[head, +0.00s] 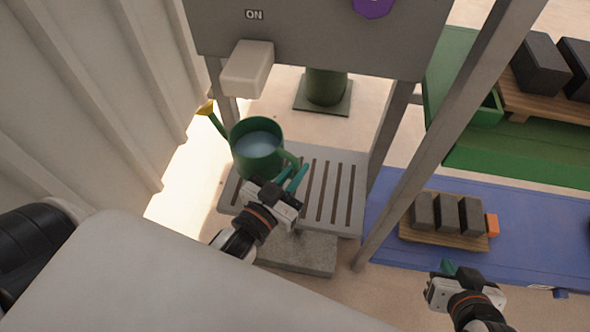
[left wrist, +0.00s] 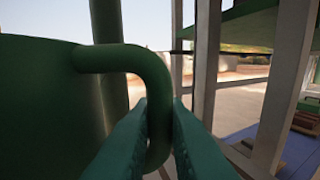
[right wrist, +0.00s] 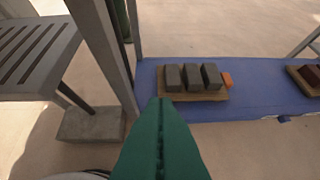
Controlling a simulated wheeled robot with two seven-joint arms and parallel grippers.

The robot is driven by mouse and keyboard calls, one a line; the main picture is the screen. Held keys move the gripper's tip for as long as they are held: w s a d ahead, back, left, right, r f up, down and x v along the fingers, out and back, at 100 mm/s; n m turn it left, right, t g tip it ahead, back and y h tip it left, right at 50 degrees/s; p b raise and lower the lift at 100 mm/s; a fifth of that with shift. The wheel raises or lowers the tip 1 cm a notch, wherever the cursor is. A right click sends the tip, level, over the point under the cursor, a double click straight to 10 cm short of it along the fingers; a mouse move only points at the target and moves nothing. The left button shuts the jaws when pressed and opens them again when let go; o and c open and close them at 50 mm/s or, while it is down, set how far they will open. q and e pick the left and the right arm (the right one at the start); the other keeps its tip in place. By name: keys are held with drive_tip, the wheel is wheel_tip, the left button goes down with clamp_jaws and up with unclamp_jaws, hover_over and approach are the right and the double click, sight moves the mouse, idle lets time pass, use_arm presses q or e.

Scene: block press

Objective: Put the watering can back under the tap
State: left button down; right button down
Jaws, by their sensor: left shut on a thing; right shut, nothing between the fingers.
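The green watering can (head: 252,160) stands upright at the left end of the grey slatted stand, with pale liquid visible inside. Its yellow-tipped spout points up and left. The block-shaped tap (head: 248,68) juts from the grey panel above and behind the can. My left gripper (head: 296,178) is shut on the can's handle; in the left wrist view the handle (left wrist: 158,100) passes between the teal fingers. Whether the can's base touches the slats is hard to tell. My right gripper (head: 447,268) is shut and empty, in front of the blue mat; its fingers (right wrist: 160,135) meet in the right wrist view.
The slatted stand (head: 345,205) has bare room right of the can. Grey posts (head: 440,130) rise beside it. A blue mat (head: 540,230) holds a wooden pallet with 3 dark blocks (head: 447,214) and an orange piece. A corrugated white wall (head: 90,90) is on the left.

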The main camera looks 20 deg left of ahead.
use_arm(q)
drive_tip(key=shift+f+b, duration=0.6)
drive_tip(key=shift+b, duration=0.1)
drive_tip(key=shift+f+b, duration=0.65)
drive_tip(key=shift+b, duration=0.1)
use_arm(e)
drive_tip(key=w+a+r+t+y, duration=0.2)
drive_tip(key=w+a+r+t, duration=0.1)
drive_tip(key=w+r+t, duration=0.45)
use_arm(q)
drive_tip(key=shift+f+b, duration=0.7)
drive_tip(key=shift+b, duration=0.1)
drive_tip(key=shift+f+b, duration=0.5)
drive_tip(key=shift+b, duration=0.15)
drive_tip(key=shift+f, duration=0.15)
use_arm(e)
drive_tip(key=s+r+t+y, duration=0.3)
drive_tip(key=s+r+t, duration=0.2)
drive_tip(key=r+t, duration=0.4)
drive_tip(key=shift+s+a+r+n, duration=0.15)
drive_tip(key=shift+a+r+n, duration=0.25)
drive_tip(key=shift+r, duration=1.6)
use_arm(q)
drive_tip(key=shift+f, duration=0.15)
use_arm(e)
drive_tip(key=shift+s+y, duration=0.1)
drive_tip(key=shift+y, duration=0.3)
